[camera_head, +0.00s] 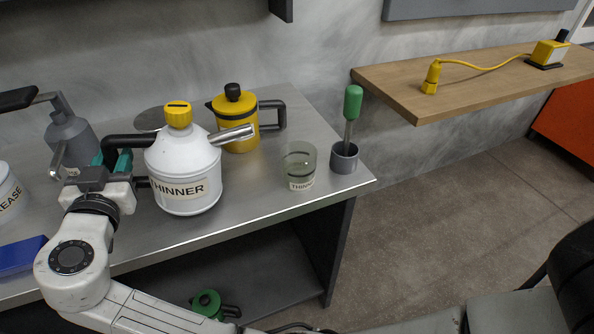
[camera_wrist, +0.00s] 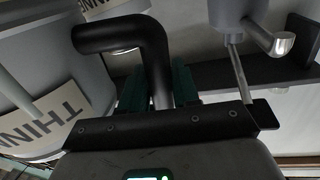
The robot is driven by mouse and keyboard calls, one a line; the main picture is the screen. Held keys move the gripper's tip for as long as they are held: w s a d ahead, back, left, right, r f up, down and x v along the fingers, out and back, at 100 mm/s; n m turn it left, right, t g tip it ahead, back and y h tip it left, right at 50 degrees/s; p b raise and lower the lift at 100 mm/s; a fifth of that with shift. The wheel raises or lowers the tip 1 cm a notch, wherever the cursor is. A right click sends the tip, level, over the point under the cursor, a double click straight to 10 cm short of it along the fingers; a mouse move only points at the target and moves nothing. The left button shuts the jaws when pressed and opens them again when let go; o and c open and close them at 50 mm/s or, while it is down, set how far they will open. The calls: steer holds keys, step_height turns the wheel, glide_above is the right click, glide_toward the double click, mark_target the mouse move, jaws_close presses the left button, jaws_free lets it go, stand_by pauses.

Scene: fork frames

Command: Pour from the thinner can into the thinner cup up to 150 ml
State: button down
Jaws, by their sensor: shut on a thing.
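The thinner can (camera_head: 184,165) is white with a yellow cap, a black handle and a metal spout pointing right. It looks upright, at the middle left of the metal bench. My gripper (camera_head: 112,160) is shut on the can's black handle, on the can's left side. In the wrist view the handle (camera_wrist: 150,45) runs between the green fingers, and the can's label (camera_wrist: 45,122) shows at the left. The thinner cup (camera_head: 300,165) is a clear glass with dark bands and a label, standing right of the can near the bench's front edge. Its fill level is not clear.
A yellow can (camera_head: 238,120) stands behind the spout. A grey holder (camera_head: 344,158) with a green-handled tool stands right of the cup. A grey can (camera_head: 70,138) and a white grease container (camera_head: 8,195) stand at left. The bench (camera_head: 255,195) is clear between can and cup.

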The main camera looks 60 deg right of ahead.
mark_target(142, 142)
steer(key=shift+s+d+f+b, duration=0.15)
steer(key=shift+s+d+f, duration=0.05)
steer(key=shift+s+d, duration=0.55)
steer(key=shift+s+d+f+b, duration=0.15)
steer(key=shift+s+d+b, duration=0.05)
steer(key=shift+s+d, duration=0.6)
steer(key=shift+s+d+f+b, duration=0.15)
steer(key=shift+s+d+f, duration=0.05)
steer(key=shift+s+d, duration=0.55)
stand_by(0.9)
steer(key=shift+w+r+m+b, duration=0.1)
steer(key=shift+r+m+b, duration=0.6)
steer(key=shift+r, duration=1.2)
steer(key=shift+r+m+b, duration=0.65)
steer(key=shift+m+b, duration=0.05)
stand_by(2.2)
